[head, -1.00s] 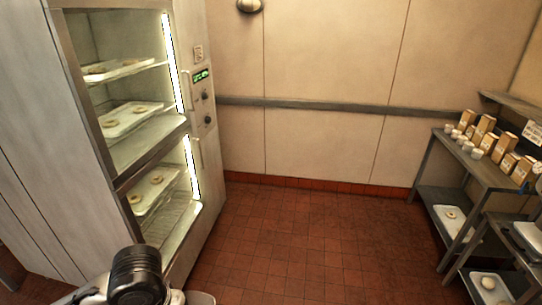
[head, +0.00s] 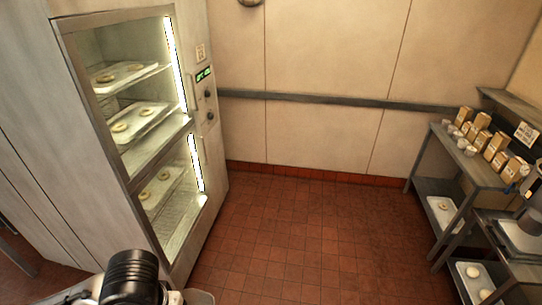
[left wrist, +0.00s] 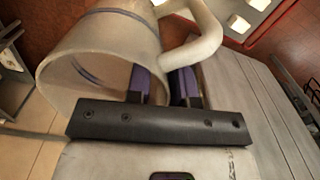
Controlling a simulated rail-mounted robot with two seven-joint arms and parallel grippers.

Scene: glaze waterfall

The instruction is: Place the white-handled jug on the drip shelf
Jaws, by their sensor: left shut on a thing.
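The jug (left wrist: 110,45) is pale, with a wide open mouth facing left and a thick white loop handle (left wrist: 200,40). In the left wrist view it lies tilted across the picture. My left gripper (left wrist: 163,85) is shut on it near the handle; the exact contact is partly hidden. In the head view a pale rim, likely the jug's (head: 200,297), shows at the bottom edge beside my left wrist. I cannot tell which surface is the drip shelf. My right gripper is not in view.
A tall glass-fronted cabinet (head: 204,140) with lit trays of doughnuts stands at left. A metal table (head: 470,167) with cartons and cups is at right, with trays on lower shelves. A small wall shelf (head: 508,105) is above it. The tiled floor (head: 290,235) between is clear.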

